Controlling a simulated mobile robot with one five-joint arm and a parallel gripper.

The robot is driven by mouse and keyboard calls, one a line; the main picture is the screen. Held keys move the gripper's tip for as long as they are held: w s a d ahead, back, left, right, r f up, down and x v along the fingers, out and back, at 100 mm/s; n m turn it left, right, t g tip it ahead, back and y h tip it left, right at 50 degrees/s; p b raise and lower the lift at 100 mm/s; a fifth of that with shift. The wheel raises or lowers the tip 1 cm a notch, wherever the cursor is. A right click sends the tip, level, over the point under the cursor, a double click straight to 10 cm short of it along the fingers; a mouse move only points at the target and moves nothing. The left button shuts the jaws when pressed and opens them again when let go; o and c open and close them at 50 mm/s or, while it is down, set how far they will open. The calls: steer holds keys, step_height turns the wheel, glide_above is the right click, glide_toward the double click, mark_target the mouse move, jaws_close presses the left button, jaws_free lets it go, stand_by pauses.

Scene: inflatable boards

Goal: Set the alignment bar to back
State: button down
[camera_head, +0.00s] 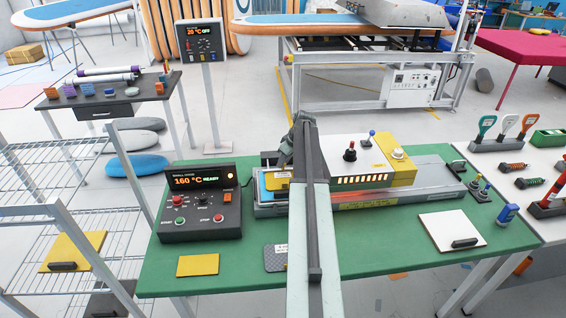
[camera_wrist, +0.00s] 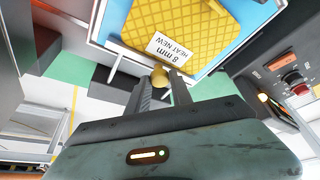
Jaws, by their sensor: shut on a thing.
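In the wrist view, the two fingers of my gripper (camera_wrist: 161,84) are shut on a small rounded yellow knob (camera_wrist: 160,76). What the knob is fixed to is hidden. Just beyond it lies a yellow quilted pad (camera_wrist: 185,30) with a label reading "8 mm HEAT NEW", on a blue surface with a pale rim. In the head view, my gripper (camera_head: 284,156) is at the left end of the bench machine (camera_head: 340,200), beside the blue bed (camera_head: 265,188); my arm covers part of it. I cannot clearly tell which part is the alignment bar.
A control box (camera_head: 200,202) reading "160 °C READY" stands close to the left of the machine. The machine's white and yellow housing (camera_head: 398,160) stands to the right. A yellow pad (camera_head: 198,265) and a white plate (camera_head: 450,231) lie on the green bench (camera_head: 370,265); its front is partly clear.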

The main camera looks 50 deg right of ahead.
stand_by(0.9)
steer(key=w+d, duration=0.3)
steer(key=w, duration=0.1)
steer(key=shift+d, duration=0.2)
steer(key=c, duration=1.1)
jaws_free()
steer(key=shift+c, duration=0.2)
steer(key=shift+s, duration=0.1)
steer(key=shift+r, duration=0.1)
steer(key=p+v, duration=0.7)
steer(key=shift+r, duration=0.3)
steer(key=shift+s, duration=0.1)
